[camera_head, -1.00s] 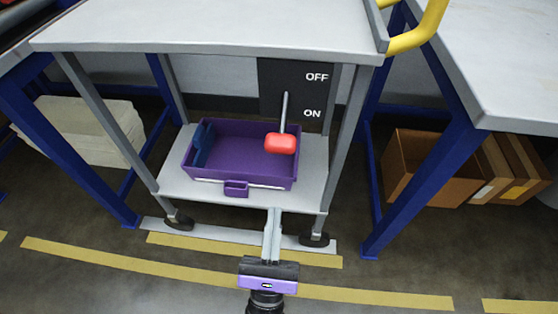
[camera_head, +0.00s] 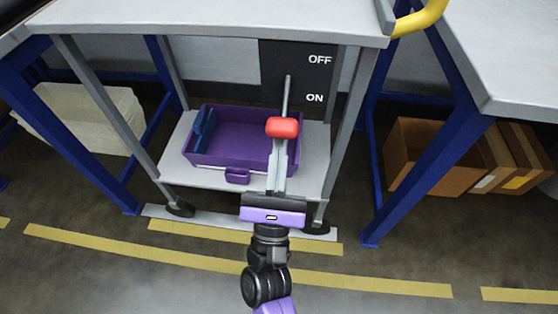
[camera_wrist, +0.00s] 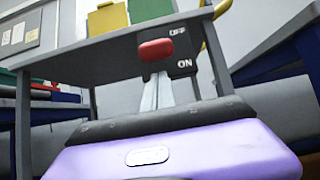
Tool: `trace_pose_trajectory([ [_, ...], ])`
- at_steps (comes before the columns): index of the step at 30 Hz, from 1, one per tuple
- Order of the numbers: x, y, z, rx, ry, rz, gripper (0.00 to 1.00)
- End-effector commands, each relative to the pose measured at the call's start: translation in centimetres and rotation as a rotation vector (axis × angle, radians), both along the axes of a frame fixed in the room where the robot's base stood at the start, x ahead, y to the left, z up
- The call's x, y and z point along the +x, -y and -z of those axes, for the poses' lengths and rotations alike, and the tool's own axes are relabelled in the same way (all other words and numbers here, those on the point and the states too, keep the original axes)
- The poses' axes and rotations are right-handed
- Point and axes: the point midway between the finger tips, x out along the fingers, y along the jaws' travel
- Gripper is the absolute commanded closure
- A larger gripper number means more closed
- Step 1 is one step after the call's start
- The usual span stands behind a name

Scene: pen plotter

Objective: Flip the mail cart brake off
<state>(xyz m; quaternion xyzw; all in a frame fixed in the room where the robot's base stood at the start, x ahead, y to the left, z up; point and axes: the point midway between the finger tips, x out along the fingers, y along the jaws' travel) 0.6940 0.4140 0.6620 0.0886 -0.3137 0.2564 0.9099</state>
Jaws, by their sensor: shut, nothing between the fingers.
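The mail cart (camera_head: 215,32) is a grey frame with a top and a lower shelf. Its brake is a grey lever with a red knob (camera_head: 282,127) on a dark panel (camera_head: 325,78) marked OFF above and ON below. The knob is low, just under the ON label. It also shows in the wrist view (camera_wrist: 155,50). My gripper (camera_head: 279,146) is shut and empty, its fingers pointing at the knob from just below. The fingertips reach the knob's lower edge in the picture; I cannot tell whether they touch it.
A purple tray (camera_head: 233,127) sits on the cart's lower shelf, left of the fingers. Blue-legged tables flank the cart. Cardboard boxes (camera_head: 432,155) stand at right and a pale stack (camera_head: 85,115) at left. The floor in front, with yellow tape lines (camera_head: 130,258), is clear.

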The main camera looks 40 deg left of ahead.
Motion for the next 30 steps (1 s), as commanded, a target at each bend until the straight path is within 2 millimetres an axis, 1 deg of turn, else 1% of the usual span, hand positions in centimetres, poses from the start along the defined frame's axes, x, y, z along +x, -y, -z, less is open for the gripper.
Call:
trace_pose_trajectory([
  [3, -0.3, 0.2, -0.8, 0.000, 0.000, -0.001, 1.00],
  [6, -0.4, 0.3, -1.1, -0.001, 0.001, 0.000, 1.00],
  [17, -0.5, 0.3, -1.2, -0.001, -0.001, -0.001, 1.00],
  [25, -0.7, 0.4, -1.8, -0.018, -0.029, -0.002, 1.00],
  [30, -0.9, 0.5, -1.9, -0.027, -0.044, -0.001, 1.00],
])
